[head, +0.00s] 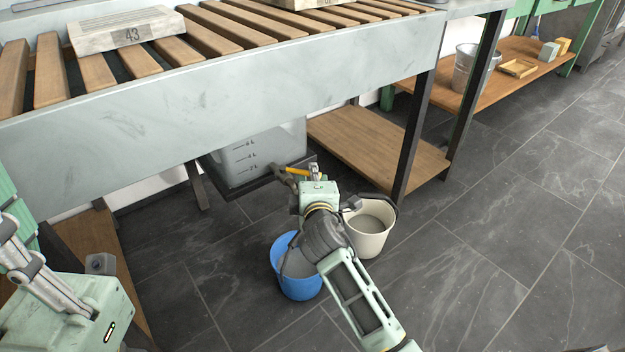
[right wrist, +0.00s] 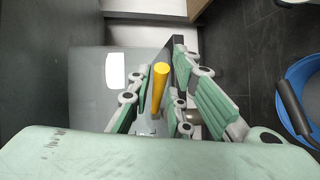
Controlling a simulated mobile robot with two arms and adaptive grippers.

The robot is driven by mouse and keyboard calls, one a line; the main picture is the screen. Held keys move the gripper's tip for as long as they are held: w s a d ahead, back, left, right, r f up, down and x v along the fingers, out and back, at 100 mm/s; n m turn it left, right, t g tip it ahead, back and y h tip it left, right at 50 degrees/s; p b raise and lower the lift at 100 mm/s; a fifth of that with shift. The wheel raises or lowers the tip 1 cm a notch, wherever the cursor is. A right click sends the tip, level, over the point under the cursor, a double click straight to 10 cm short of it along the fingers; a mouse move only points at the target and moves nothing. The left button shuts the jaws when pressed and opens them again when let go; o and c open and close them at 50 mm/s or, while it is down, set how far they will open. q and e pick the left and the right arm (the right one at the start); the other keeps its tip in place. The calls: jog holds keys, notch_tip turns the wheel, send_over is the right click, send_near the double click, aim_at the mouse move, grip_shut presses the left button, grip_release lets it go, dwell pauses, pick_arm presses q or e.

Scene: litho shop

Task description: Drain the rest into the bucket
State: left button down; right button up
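A translucent grey tank (head: 250,155) with level marks sits on a dark shelf under the slatted table. A yellow valve lever (head: 296,171) is at its right front. My right gripper (head: 314,172) is at the lever. In the right wrist view the yellow lever (right wrist: 160,88) stands between my fingers (right wrist: 160,100); firm contact on both sides is unclear. A blue bucket (head: 297,280) stands on the floor below, partly hidden by my right arm. A cream bucket (head: 370,236) holding greyish liquid stands right of it. My left gripper (head: 30,262) is at the left edge, partly cut off, away from these.
The slatted table (head: 230,85) with a stone block marked 43 (head: 128,30) overhangs the tank. Its dark leg (head: 412,135) and a low wooden shelf (head: 380,150) are to the right. A metal bucket (head: 472,68) stands farther back. The tiled floor at right is clear.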

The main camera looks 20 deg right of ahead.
jog(key=shift+w+d, duration=0.15)
jog(key=shift+w, duration=0.3)
jog(key=shift+c, duration=0.4)
grip_shut()
